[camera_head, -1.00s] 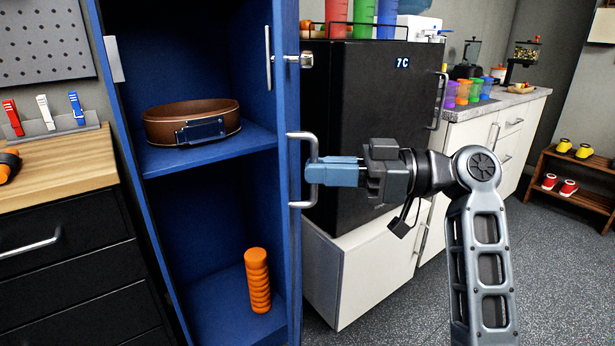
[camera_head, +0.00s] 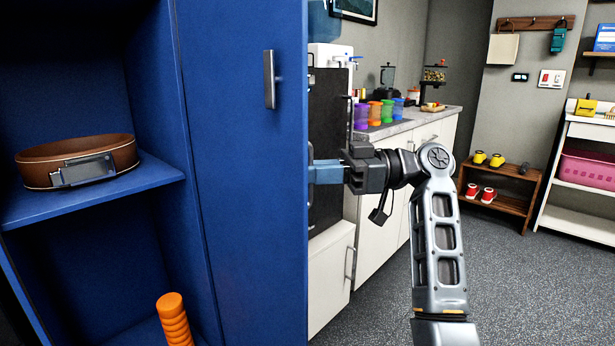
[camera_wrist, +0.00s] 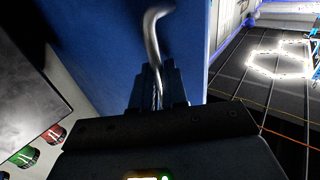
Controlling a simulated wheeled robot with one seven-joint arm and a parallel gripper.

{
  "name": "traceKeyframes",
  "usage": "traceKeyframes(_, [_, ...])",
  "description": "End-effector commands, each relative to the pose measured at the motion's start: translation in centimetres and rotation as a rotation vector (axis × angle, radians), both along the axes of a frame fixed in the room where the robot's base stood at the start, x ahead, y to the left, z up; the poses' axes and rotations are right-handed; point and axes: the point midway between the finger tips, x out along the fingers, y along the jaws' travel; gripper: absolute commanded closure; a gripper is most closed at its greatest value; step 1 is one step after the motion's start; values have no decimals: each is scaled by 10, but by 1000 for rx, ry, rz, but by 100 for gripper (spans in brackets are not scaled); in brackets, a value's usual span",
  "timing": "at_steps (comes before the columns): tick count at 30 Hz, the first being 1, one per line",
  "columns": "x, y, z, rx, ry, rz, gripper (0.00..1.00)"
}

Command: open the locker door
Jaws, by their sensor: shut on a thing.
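The blue locker door (camera_head: 245,170) stands open, and its broad inner face fills the centre-left of the head view. My gripper (camera_head: 318,172) is at the door's free edge, its fingertips hidden behind the door. In the wrist view, the fingers of my gripper (camera_wrist: 158,95) are closed around the silver door handle (camera_wrist: 153,35), which stands off the door's blue outer face (camera_wrist: 190,40).
A wooden shoe rack (camera_head: 500,195) and a white shelf with a pink basket (camera_head: 588,172) are at the right. The grey floor (camera_head: 500,280) at the lower right is clear.

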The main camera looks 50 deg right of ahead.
Motion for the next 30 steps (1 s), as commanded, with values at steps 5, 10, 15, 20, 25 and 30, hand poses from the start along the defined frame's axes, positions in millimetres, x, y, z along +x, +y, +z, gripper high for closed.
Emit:
traceKeyframes(5, [8,3,0,4,6,-2,100])
traceKeyframes(10, [8,3,0,4,6,-2,100])
traceKeyframes(15, [8,3,-1,4,7,-2,74])
traceKeyframes(20, [7,2,-2,4,7,-4,62])
traceKeyframes(25, [6,1,-2,3,7,-5,62])
traceKeyframes(30, [5,1,-1,3,5,-5,62])
